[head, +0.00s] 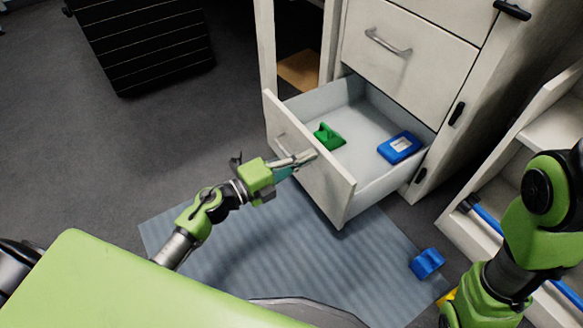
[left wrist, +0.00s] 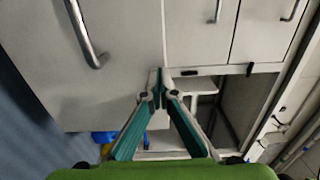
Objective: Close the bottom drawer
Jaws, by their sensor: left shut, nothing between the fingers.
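The bottom drawer (head: 345,193) of the white cabinet stands pulled out in the head view. Inside it lie a green object (head: 328,137) and a blue object (head: 400,147) with a pale centre. My left gripper (head: 308,158) is shut and empty, its tips at the outer face of the drawer front, near the handle. I cannot tell whether they touch it. In the left wrist view the shut fingertips (left wrist: 158,76) point at a pale panel (left wrist: 115,85) with a metal handle (left wrist: 88,40) to their left. My right gripper is not in view.
A closed drawer (head: 400,70) is above the open one. A striped blue mat (head: 300,250) covers the floor in front, with a blue object (head: 427,263) on it. An open white shelf unit (head: 550,125) stands at the right. A black slatted unit (head: 145,45) stands at the upper left.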

